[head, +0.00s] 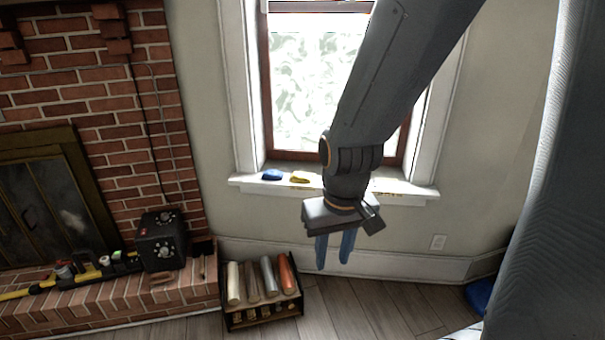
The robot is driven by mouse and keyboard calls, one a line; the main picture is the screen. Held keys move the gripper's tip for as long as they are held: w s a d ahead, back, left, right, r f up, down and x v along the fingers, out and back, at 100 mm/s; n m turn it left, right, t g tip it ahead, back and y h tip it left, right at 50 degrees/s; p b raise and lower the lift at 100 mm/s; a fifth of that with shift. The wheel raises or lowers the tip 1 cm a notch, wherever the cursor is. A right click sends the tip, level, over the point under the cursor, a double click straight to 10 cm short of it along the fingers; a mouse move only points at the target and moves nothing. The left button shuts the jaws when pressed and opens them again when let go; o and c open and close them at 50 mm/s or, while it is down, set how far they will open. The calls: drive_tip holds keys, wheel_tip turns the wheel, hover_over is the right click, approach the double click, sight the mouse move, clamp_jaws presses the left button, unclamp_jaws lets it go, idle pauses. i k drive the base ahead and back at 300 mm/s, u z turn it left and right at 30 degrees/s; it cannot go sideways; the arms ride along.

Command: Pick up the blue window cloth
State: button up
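A small blue cloth (272,175) lies bunched on the left part of the white window sill (252,186). A yellow item (300,179) lies on the sill just to its right. My gripper (334,262) hangs below and to the right of the blue cloth in the head view, pointing down. Its two blue fingers are apart with a gap between them, and nothing shows in the gap. Part of the sill behind my wrist is hidden.
A dark rack (262,306) with several rolls stands on the floor below the sill. A black box (162,240) and various tools rest on the brick hearth (115,303) at left. A blue object (478,294) is on the floor at right. Wood floor (370,308) is clear between.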

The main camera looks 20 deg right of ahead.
sight(268, 175)
drive_tip(key=z, duration=0.05)
drive_tip(key=i, duration=1.65)
